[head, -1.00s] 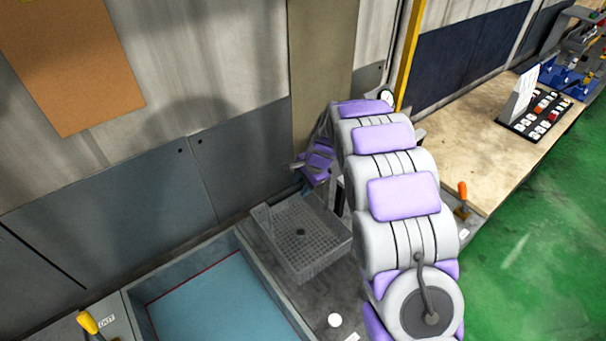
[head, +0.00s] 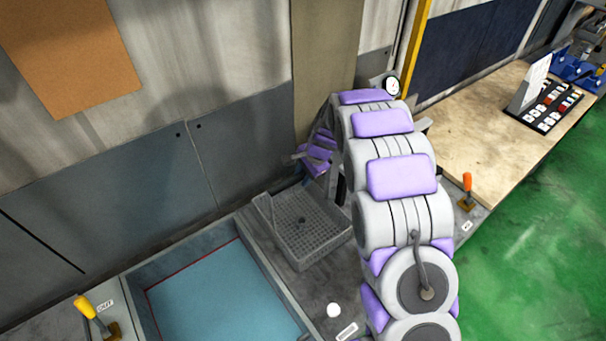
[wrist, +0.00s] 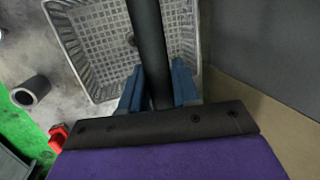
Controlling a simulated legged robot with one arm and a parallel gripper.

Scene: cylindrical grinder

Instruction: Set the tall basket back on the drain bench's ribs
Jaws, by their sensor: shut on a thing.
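The tall basket (head: 318,238) is a grey open lattice basket beside the blue tank, with a dark round spot in its floor. It also shows in the wrist view (wrist: 95,45), below my gripper. My gripper (wrist: 158,92) has blue fingers, shut on a dark upright bar (wrist: 147,40) that runs over the basket and looks like its handle. In the head view my gripper (head: 306,178) is at the basket's far side, partly hidden by my arm. The basket hides the surface under it, so I cannot tell whether it touches the bench ribs.
A blue-floored tank (head: 220,300) lies left of the basket. A wall panel (head: 245,160) stands close behind. A white knob (head: 334,310) is in front. A yellow-handled lever (head: 84,306) and an orange-handled one (head: 467,182) flank the area. A wooden bench (head: 460,130) is at right.

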